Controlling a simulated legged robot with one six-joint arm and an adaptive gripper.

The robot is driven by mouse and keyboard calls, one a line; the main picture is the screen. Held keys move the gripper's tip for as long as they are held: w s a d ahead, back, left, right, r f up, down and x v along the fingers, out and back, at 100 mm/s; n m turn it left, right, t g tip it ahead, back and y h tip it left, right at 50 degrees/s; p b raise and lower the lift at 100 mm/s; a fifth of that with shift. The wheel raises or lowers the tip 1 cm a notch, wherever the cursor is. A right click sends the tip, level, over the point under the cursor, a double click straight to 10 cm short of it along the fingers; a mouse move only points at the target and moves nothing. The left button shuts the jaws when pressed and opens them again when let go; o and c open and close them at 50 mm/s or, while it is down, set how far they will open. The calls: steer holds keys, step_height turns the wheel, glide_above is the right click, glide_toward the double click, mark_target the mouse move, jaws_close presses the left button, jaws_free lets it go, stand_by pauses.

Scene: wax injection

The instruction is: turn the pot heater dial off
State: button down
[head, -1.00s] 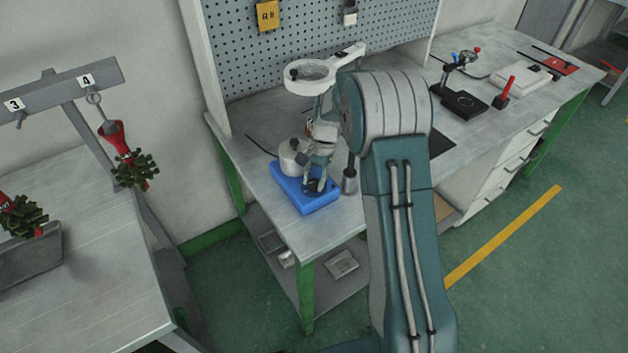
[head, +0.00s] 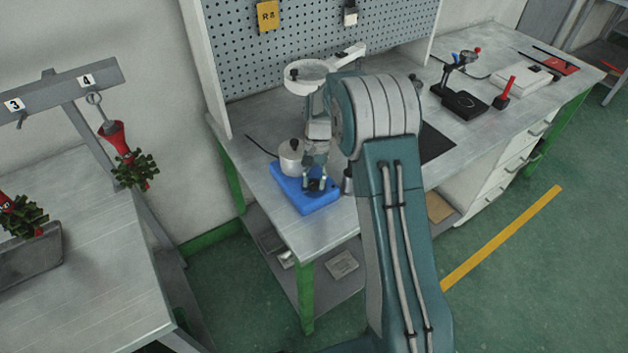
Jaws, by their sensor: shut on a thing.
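The pot heater is a blue box (head: 290,196) near the front left edge of the workbench. A pale metal pot (head: 291,157) stands on its back left part. My gripper (head: 315,186) points down at the front right part of the heater, beside the pot. It is shut on the heater's dial, a small dark part between the fingertips. The dial is mostly hidden by the fingers, so its setting cannot be read.
A round white ring on an arm (head: 312,74) overhangs the bench behind my gripper. A black stand (head: 464,101) and a red-handled tool (head: 503,95) are farther right. A side table (head: 85,270) with red-and-green wax trees is at left.

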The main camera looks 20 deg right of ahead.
steer(key=shift+w, duration=0.1)
steer(key=shift+c, duration=1.5)
jaws_free()
steer(key=shift+f, duration=0.1)
steer(key=v, duration=1.2)
steer(key=shift+a, duration=0.1)
